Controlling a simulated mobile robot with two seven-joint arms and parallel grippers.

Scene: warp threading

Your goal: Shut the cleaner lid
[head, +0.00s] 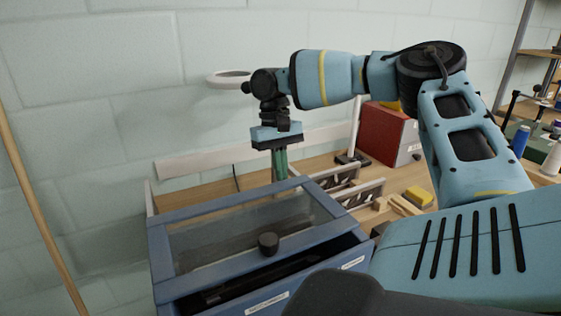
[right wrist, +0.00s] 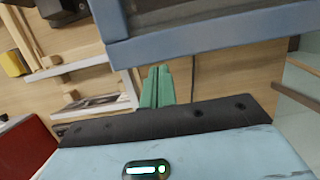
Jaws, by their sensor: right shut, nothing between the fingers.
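The cleaner (head: 160,262) is a blue box at the lower middle of the head view. Its lid (head: 182,288) has a blue frame, a clear window and a black knob (head: 268,243). The lid stands partly raised, with a dark gap under its front edge. My right gripper (head: 280,176) points down at the lid's far side, its green fingers together and empty. In the right wrist view the fingertips (right wrist: 158,70) are close to a blue edge of the cleaner (right wrist: 200,42); I cannot tell whether they touch. My left gripper is not in view.
A red box (head: 385,135), white racks (head: 358,192) and a yellow block (head: 418,197) are on the wooden bench right of the cleaner. A white ring (head: 228,77) is by the wall near my right wrist. Bottles (head: 520,140) stand at the far right.

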